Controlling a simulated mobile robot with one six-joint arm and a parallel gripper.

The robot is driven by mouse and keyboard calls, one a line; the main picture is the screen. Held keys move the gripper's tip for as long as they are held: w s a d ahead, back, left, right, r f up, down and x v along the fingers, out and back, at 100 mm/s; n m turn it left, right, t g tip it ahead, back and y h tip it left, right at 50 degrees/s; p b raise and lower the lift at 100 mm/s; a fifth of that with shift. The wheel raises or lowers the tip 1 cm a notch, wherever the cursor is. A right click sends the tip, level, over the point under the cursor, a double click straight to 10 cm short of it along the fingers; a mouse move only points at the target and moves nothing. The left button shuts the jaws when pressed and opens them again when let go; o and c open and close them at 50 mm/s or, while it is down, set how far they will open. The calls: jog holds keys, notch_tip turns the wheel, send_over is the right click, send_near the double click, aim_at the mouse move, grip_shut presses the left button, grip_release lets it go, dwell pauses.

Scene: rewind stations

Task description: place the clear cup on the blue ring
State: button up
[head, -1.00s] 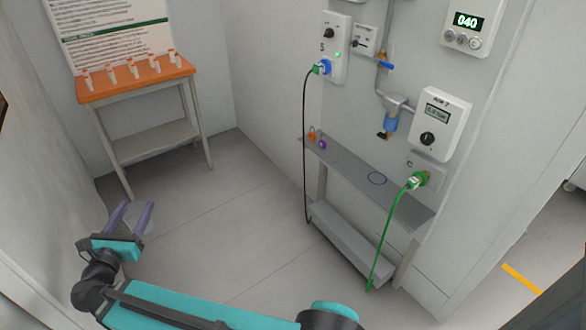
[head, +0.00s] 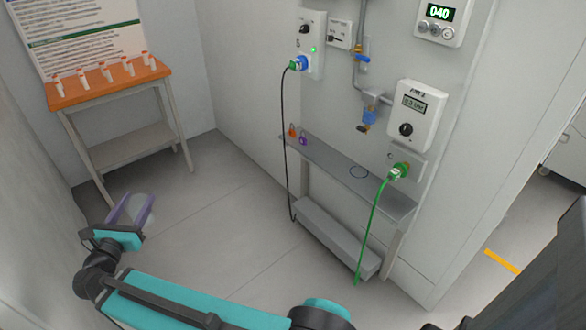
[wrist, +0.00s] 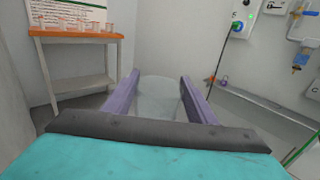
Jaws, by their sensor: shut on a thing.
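My gripper (head: 133,210) is at the lower left in the head view, its purple fingers shut on the clear cup (head: 143,207). In the wrist view the clear cup (wrist: 158,95) sits between the two fingers, see-through and hard to outline. The blue ring (head: 359,172) is a thin dark-blue outline on the grey wall shelf, right of centre in the head view. The gripper and cup are well to the left of the ring, over the floor. The ring cannot be made out in the wrist view.
The narrow grey shelf (head: 335,160) holds small orange and purple items at its left end. A green cable (head: 375,225) hangs at its right; a black cable (head: 285,150) hangs at its left. An orange-topped table (head: 110,85) with several small containers stands at the back left.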

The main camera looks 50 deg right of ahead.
jog(key=s+d+f+m+g+h+b, duration=0.1)
jog(key=s+d+f+m+g+b, duration=0.25)
jog(key=d, duration=1.15)
jog(key=s+d+m+g+h, duration=0.2)
jog(key=s+d+g, duration=0.3)
jog(key=d, duration=1.1)
jog(key=s+d+f+m+g+b, duration=0.1)
jog(key=s+d+m+g, duration=0.1)
jog(key=s+d, duration=0.9)
jog(key=s+d+f+m+g+b, duration=0.2)
jog(key=s+d+g, duration=0.2)
jog(key=s+d, duration=0.7)
jog(key=shift+s+y, duration=0.3)
jog(key=shift+s, duration=0.25)
jog(key=x, duration=2)
jog(key=shift+w, duration=0.15)
notch_tip(320, 180, down, 2)
jog(key=shift+a+f, duration=0.1)
jog(key=shift+f, duration=0.4)
